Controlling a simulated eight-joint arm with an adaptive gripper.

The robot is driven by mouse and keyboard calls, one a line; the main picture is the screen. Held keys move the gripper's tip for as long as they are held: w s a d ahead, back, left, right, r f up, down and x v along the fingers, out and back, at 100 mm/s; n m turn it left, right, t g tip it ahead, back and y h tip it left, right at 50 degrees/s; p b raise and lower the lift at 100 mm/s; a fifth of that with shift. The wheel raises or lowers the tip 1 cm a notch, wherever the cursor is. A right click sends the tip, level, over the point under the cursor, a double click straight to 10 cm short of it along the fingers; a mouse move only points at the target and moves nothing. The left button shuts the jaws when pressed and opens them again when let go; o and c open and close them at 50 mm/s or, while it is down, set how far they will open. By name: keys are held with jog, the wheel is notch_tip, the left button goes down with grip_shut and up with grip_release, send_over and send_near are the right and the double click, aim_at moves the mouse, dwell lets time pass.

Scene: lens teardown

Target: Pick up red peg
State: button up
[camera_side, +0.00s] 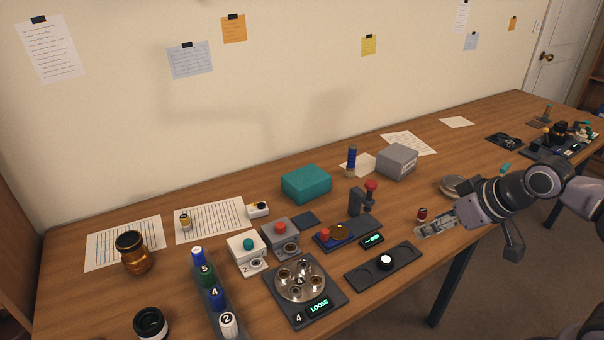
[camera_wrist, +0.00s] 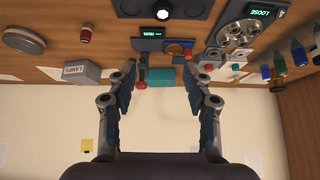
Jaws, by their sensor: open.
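The red peg (camera_side: 422,214) is a small, dark red cylinder with a pale band, standing on the table left of my arm in the side view. It also shows in the wrist view (camera_wrist: 85,34) at the upper left, outside the span of my fingers. My gripper (camera_wrist: 160,72) is open, with its two fingers spread wide and nothing between them. It is apart from the peg.
A press with a red knob (camera_side: 371,185), a black tray with a white puck (camera_side: 386,262), a grey box (camera_side: 397,161) and a metal disc (camera_side: 453,186) stand around the peg. A teal box (camera_side: 306,183) and a carousel (camera_side: 300,281) are farther left.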

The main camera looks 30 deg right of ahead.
jog(key=shift+d, duration=0.1)
jog(key=m+g+h, duration=0.2)
jog(key=m+g, duration=0.1)
jog(key=m, duration=0.3)
send_near(424, 211)
jog(key=w, duration=0.1)
jog(key=x, duration=0.5)
jog(key=shift+w+f, duration=0.1)
jog(key=shift+f, duration=0.15)
jog(key=shift+s+x, duration=0.2)
jog(key=shift+x, duration=1.15)
jog(key=shift+s+x, duration=0.2)
jog(key=shift+x, duration=1.1)
jog(key=shift+f, duration=0.15)
grip_shut()
